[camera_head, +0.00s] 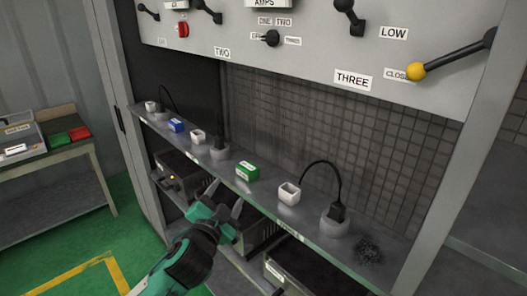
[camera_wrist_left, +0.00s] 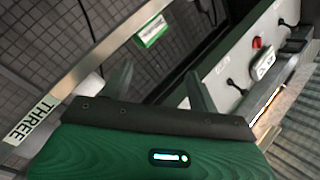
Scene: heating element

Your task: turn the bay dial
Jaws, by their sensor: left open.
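The bay dial (camera_head: 270,38) is a small black knob on the grey upper panel, with labels OFF, ONE, TWO and THREE around it. Its pointer looks turned toward the left, near the OFF label. A small black knob that looks like the same dial (camera_wrist_left: 236,87) shows in the left wrist view, right of the fingers. My left gripper (camera_head: 226,198) is teal with grey fingers. It is open and empty, in front of the shelf and well below the dial. Its fingers (camera_wrist_left: 158,88) stand apart in the wrist view. My right gripper is in neither view.
The panel has a red switch (camera_head: 182,30) and a yellow-tipped lever (camera_head: 416,71) near CLOSE. The shelf (camera_head: 262,206) below holds a green block (camera_head: 247,171), a white block (camera_head: 289,193) and cabled plugs (camera_head: 337,212). A bench (camera_head: 60,150) stands at left.

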